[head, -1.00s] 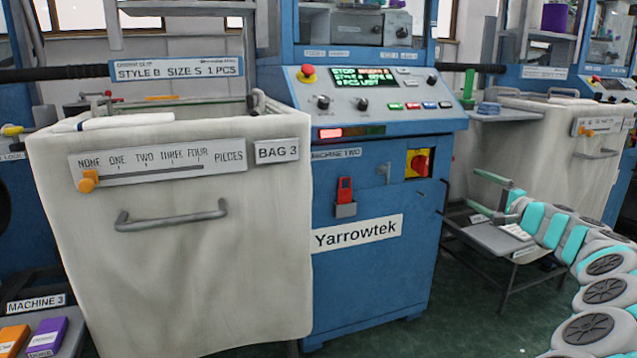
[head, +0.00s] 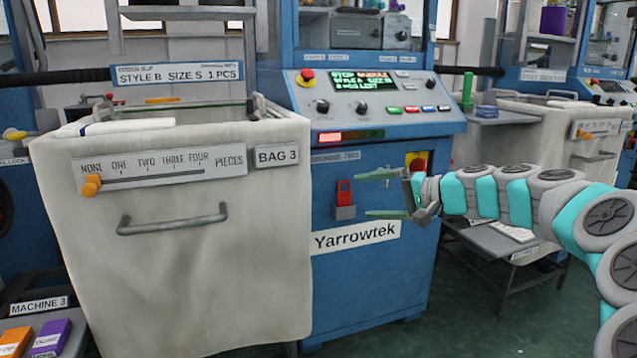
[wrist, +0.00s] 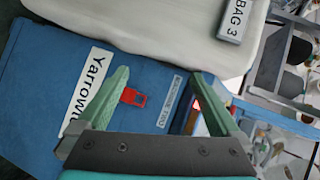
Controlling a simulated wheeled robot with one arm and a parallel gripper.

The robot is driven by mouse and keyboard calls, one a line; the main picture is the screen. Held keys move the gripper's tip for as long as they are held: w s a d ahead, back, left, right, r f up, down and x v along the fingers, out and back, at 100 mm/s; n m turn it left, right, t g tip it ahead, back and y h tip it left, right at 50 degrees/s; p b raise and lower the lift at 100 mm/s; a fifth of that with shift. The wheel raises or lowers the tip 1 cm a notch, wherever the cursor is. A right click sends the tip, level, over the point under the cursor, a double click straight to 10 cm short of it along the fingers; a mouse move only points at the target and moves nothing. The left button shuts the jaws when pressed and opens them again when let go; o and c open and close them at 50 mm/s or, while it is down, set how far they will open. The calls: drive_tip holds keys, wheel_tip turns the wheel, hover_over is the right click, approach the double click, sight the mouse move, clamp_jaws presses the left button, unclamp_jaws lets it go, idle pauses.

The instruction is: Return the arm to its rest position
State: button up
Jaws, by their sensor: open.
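My gripper (head: 385,194) has two green fingers, spread apart with nothing between them. It points left in the head view, in front of the blue Yarrowtek machine (head: 375,275). My grey and turquoise arm reaches in from the right edge and hides part of the machine's yellow and red switch. In the wrist view, the open fingers (wrist: 160,98) frame the machine's blue front (wrist: 150,60) and a red padlock-like piece (wrist: 133,97). That red piece (head: 344,193) is just left of the fingers in the head view; I cannot tell the gap in depth.
The cream bin labelled BAG 3 (head: 190,270) stands left of the machine. A low grey stand (head: 490,242) is below and behind my arm. Another cream bin (head: 550,130) is at the right. Green floor (head: 440,325) shows clear in front of the machine.

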drive_tip(key=s+a+f+n+g+h+p, duration=0.1)
drive_tip(key=s+a+f+n+g+h, duration=0.3)
drive_tip(key=s, duration=0.8)
drive_tip(key=s+a+f+n+g, duration=0.1)
drive_tip(key=s+a+f+g, duration=0.35)
drive_tip(key=s, duration=0.75)
drive_tip(key=s+d+f+g+h, duration=0.1)
drive_tip(key=s+d+f+h, duration=0.3)
drive_tip(key=s, duration=0.7)
drive_tip(key=s+d+f+g+h+p, duration=0.1)
drive_tip(key=s+d+f+h, duration=0.3)
drive_tip(key=s+d+f, duration=0.4)
drive_tip(key=s, duration=0.4)
drive_tip(key=shift+s, duration=0.15)
drive_tip(key=shift+a, duration=0.1)
drive_tip(key=shift+c, duration=0.2)
